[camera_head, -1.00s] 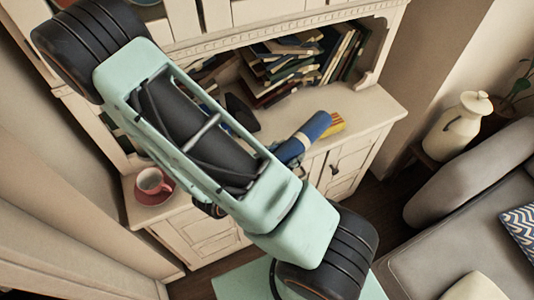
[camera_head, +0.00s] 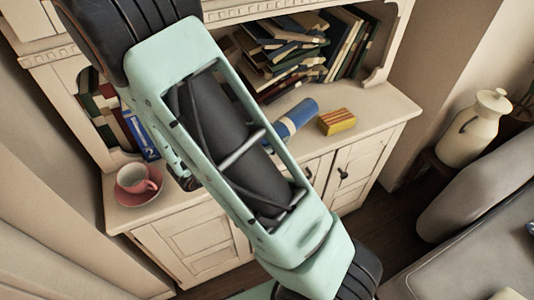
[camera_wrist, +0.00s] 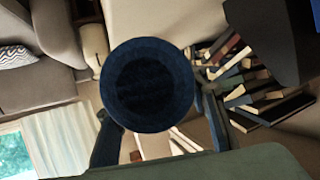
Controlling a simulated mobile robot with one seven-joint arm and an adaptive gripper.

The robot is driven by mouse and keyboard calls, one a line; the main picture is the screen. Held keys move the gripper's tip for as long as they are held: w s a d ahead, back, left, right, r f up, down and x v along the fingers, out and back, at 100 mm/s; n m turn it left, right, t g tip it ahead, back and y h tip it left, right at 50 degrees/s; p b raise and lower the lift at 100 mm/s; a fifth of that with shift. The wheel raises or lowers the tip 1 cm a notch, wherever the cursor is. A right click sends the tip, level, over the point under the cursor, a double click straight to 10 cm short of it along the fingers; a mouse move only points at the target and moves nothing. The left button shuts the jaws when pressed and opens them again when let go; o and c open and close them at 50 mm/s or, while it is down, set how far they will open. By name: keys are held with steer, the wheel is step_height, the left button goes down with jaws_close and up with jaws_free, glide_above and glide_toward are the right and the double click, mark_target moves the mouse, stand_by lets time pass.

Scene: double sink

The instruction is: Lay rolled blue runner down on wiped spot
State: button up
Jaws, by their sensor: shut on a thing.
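The rolled blue runner (camera_head: 294,118) shows in the head view above or at the cabinet top, partly hidden by my arm, with a paler band near its lower end. In the wrist view its round dark-blue end (camera_wrist: 150,85) faces the camera. My gripper (camera_wrist: 155,118) is shut on it, one finger on each side. I cannot tell whether the runner touches the cabinet top (camera_head: 375,108). No wiped spot can be made out on the surface.
A yellow and red sponge-like block (camera_head: 337,121) lies right of the runner. Piled and leaning books (camera_head: 290,50) fill the shelf behind. A pink cup (camera_head: 134,178) on a saucer stands at the left end. The cabinet top right of the block is clear.

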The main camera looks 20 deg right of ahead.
steer(key=shift+w+a+f+b, duration=0.1)
steer(key=shift+w+f+b, duration=0.9)
steer(key=shift+f, duration=0.35)
steer(key=f+b, duration=0.3)
steer(key=shift+w+f, duration=0.15)
steer(key=shift+w, duration=0.1)
steer(key=shift+f, duration=0.15)
steer(key=o, duration=1.3)
steer(key=shift+s+a+r, duration=0.1)
steer(key=shift+a+r, duration=0.2)
steer(key=p+v, duration=0.2)
steer(key=v, duration=0.9)
steer(key=shift+s+a+r, duration=0.1)
steer(key=shift+a, duration=0.1)
